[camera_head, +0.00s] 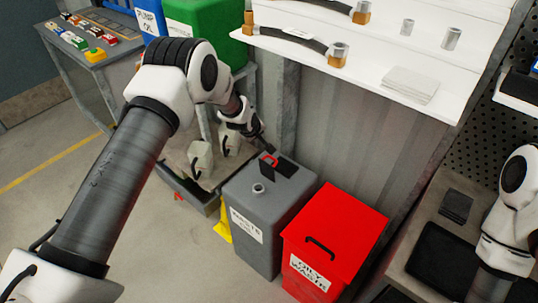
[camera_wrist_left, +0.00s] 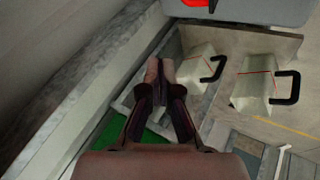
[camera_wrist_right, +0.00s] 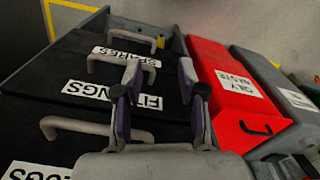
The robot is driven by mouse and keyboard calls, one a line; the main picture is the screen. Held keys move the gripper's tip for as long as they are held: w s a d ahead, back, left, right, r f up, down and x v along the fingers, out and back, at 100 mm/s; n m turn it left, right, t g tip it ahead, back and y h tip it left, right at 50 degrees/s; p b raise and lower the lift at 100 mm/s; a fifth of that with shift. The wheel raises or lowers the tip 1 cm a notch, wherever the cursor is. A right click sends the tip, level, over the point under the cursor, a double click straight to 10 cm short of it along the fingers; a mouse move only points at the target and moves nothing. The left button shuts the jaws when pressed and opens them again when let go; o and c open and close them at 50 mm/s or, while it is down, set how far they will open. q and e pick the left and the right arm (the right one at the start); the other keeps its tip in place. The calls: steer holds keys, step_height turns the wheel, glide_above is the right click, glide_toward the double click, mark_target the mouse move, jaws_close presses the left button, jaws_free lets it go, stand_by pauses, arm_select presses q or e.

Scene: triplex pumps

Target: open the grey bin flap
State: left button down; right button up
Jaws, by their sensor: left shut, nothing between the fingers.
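The grey bin (camera_head: 262,225), with a white label on its front, stands left of the red bin in the head view. Its small dark flap (camera_head: 267,173) appears to stand raised on the lid, beside a dark opening (camera_head: 286,167). A red handle (camera_head: 269,158) shows at the flap's top. My left gripper (camera_head: 266,147) is just behind the flap, partly hidden by its own wrist; in the left wrist view its fingers (camera_wrist_left: 160,68) are together and empty. The bin's edge (camera_wrist_left: 250,12) shows at the top there. My right gripper (camera_wrist_right: 160,78) is open over black lids, away from the bin.
The red bin (camera_head: 335,232) stands close on the right. A white shelf (camera_head: 440,75) overhangs behind the bins. Black lids with grey handles (camera_wrist_right: 95,130) lie beneath the right gripper.

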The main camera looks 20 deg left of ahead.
arm_select(q)
steer(key=s+d+f+m+h+b, duration=0.15)
steer(key=s+m, duration=0.35)
steer(key=m, duration=0.7)
steer(key=m+h, duration=0.2)
steer(key=m, duration=0.1)
glide_above(268, 174)
steer(key=shift+y, duration=0.25)
steer(key=f, duration=0.6)
steer(key=shift+w+a+f+b, duration=0.15)
steer(key=shift+w+f+b, duration=0.1)
steer(key=shift+f+b, duration=0.1)
steer(key=shift+w+f, duration=0.15)
